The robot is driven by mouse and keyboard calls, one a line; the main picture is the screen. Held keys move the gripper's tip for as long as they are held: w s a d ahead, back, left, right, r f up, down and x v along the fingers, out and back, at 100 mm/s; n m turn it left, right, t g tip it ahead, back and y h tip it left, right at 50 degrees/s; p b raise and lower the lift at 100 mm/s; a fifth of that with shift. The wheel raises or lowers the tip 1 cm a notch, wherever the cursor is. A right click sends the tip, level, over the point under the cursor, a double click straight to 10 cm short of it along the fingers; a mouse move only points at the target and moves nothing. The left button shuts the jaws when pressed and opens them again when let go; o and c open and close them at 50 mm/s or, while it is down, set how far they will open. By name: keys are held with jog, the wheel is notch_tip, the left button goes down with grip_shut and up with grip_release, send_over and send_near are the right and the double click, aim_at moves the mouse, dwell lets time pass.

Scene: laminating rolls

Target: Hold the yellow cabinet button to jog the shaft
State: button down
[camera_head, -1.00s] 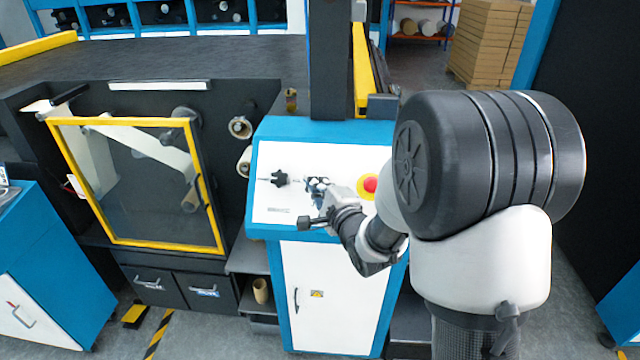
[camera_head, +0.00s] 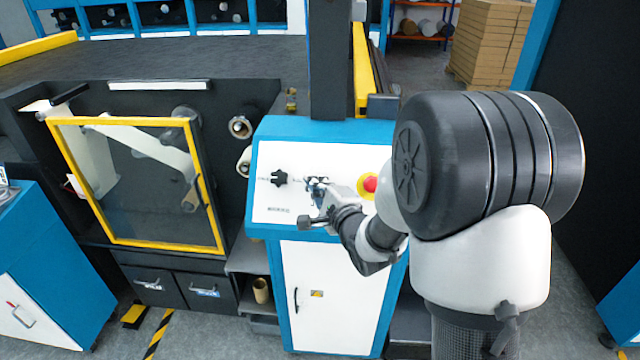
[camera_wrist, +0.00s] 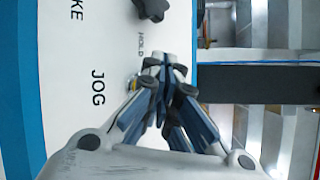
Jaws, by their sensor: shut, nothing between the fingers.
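My gripper (camera_head: 317,183) is shut and empty, with its fingertips at the sloped white control panel (camera_head: 283,207) of the blue cabinet. In the wrist view the closed fingertips (camera_wrist: 165,62) are just below the printed word HOLD, beside JOG. A small yellowish edge, likely the yellow button (camera_wrist: 132,84), shows beside the fingers; the rest of it is hidden behind them. I cannot tell whether the tips touch or press it. In the head view the gripper covers that spot.
A black knob (camera_head: 279,178) is left of my gripper, and a red stop button (camera_head: 370,183) on a yellow ring is to its right. A yellow-framed window (camera_head: 137,122) and rollers (camera_head: 240,127) stand further left. The cabinet's white door (camera_head: 325,290) is below.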

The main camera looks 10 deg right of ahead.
jog(key=shift+w+f, duration=0.2)
jog(key=shift+w+d+f+b, duration=0.2)
jog(key=shift+f+b, duration=0.1)
jog(key=shift+b, duration=0.1)
dwell(0.6)
jog(key=shift+a+r, duration=0.1)
jog(key=shift+r, duration=0.05)
dwell(2.7)
jog(key=shift+s+a+r, duration=0.15)
jog(key=shift+s+r, duration=0.3)
jog(key=shift+s, duration=0.05)
jog(key=shift+p, duration=0.3)
jog(key=s+r+p, duration=0.1)
jog(key=s+a+r+p, duration=0.1)
jog(key=s+r, duration=0.1)
jog(key=shift+s+r, duration=0.2)
jog(key=shift+r, duration=0.1)
dwell(0.6)
